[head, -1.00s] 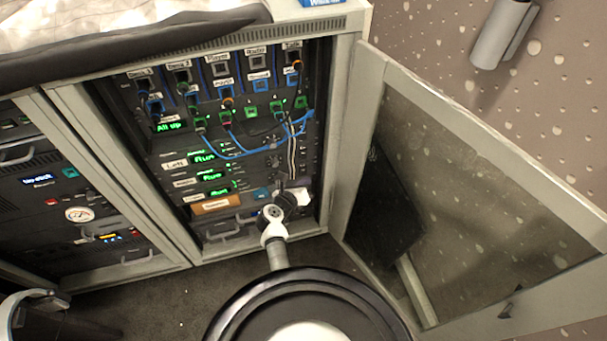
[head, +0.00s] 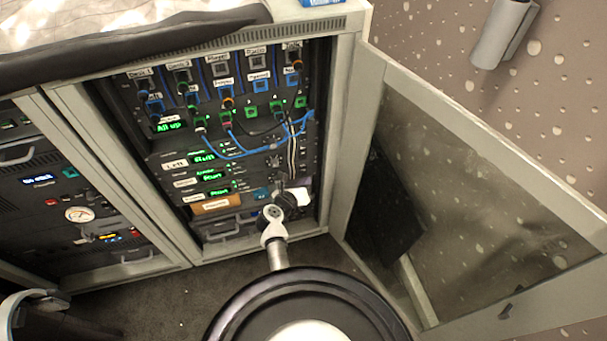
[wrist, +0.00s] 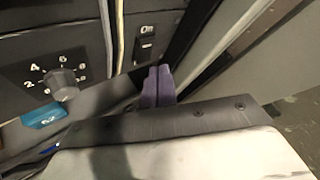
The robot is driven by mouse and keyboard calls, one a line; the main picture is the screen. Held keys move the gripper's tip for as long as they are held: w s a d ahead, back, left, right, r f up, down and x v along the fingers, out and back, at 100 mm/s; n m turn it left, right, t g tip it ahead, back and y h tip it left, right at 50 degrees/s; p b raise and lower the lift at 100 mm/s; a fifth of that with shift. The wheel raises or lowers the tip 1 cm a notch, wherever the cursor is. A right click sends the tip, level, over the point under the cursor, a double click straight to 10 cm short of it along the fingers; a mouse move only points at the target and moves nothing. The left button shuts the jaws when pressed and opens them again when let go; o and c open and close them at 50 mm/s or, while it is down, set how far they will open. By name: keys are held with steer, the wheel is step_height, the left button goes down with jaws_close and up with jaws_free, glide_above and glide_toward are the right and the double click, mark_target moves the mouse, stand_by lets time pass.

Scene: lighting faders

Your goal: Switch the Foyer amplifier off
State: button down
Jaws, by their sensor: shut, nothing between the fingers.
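In the head view a rack holds three stacked amplifier units with green lit displays, the upper (head: 203,156), middle (head: 210,176) and lower (head: 219,193). I cannot read which label says Foyer. In the wrist view a dark panel carries a round knob (wrist: 65,83) with a number scale and, to its right, a small black rocker switch (wrist: 146,44). My gripper (wrist: 157,86) is shut and empty, its fingertips just below the rocker switch in the picture. I cannot tell whether they touch the panel. In the head view my wrist hides the fingers.
The rack's glazed door (head: 470,210) stands open on the right. Blue patch cables (head: 240,153) hang across the upper panel. A second rack (head: 65,200) stands on the left. A blue label (wrist: 43,118) sits below the knob.

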stand_by(0.6)
steer(key=shift+w+a, duration=0.15)
steer(key=shift+w, duration=0.25)
steer(key=shift+w+a+f, duration=0.1)
steer(key=shift+w, duration=0.15)
stand_by(0.4)
steer(key=shift+s, duration=0.1)
steer(key=shift+s+d+p, duration=0.25)
steer(key=shift+s+p, duration=0.35)
steer(key=s+p, duration=0.1)
steer(key=s+d+p, duration=0.1)
steer(key=s, duration=0.2)
steer(key=shift+s+d+r+p, duration=0.25)
steer(key=shift+s+r+p, duration=0.1)
steer(key=shift+r+p, duration=0.05)
